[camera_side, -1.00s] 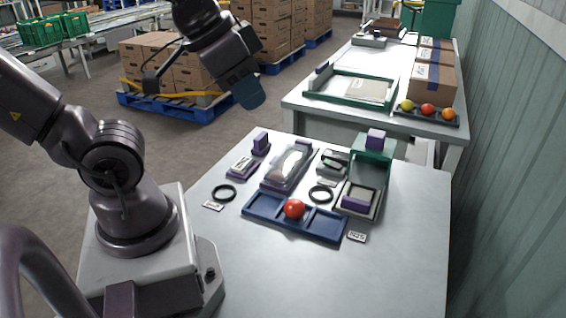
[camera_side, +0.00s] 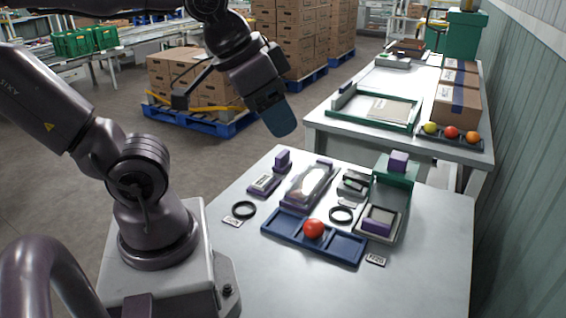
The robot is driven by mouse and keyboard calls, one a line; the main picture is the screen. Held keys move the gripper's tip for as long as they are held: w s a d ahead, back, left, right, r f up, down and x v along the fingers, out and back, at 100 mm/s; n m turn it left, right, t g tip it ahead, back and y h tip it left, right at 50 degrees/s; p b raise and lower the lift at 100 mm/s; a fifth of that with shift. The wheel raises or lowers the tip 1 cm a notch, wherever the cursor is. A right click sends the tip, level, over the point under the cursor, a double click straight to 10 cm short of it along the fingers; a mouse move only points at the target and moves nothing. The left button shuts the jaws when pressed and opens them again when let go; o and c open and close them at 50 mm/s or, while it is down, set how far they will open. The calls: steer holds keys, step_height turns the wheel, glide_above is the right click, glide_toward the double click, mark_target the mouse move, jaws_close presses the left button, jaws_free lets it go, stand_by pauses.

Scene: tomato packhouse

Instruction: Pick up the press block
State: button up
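Several purple blocks show, and I cannot tell for certain which is the press block. One purple block (camera_side: 398,161) sits on top of a green stand (camera_side: 396,177) at the table's back right. Another purple block (camera_side: 377,225) lies in a grey-rimmed tray (camera_side: 395,235) in front of that stand. A small upright purple block (camera_side: 282,158) stands at the back left, by a purple-based labelled item (camera_side: 264,184). My gripper (camera_side: 281,122) is in the air beyond the table's back left, apart from all of them. Its blue-grey fingertips overlap in this view, hiding any gap.
A blue divided tray (camera_side: 344,248) holds a red tomato (camera_side: 313,229). The table's front is clear. A second table (camera_side: 325,127) with boxes stands behind.

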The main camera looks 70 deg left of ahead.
steer(key=n+g+y, duration=0.2)
steer(key=n+y, duration=0.1)
steer(key=n, duration=0.6)
glide_toward(282, 154)
steer(key=x, duration=0.5)
steer(key=shift+w+f, duration=0.2)
steer(key=shift+w, duration=0.15)
steer(key=shift+s+a+x, duration=0.1)
steer(key=shift+s+x, duration=0.05)
steer(key=shift+x, duration=1.15)
steer(key=shift+s+a+x, duration=0.1)
steer(key=shift+s+x, duration=0.05)
steer(key=shift+x, duration=1.15)
jaws_close()
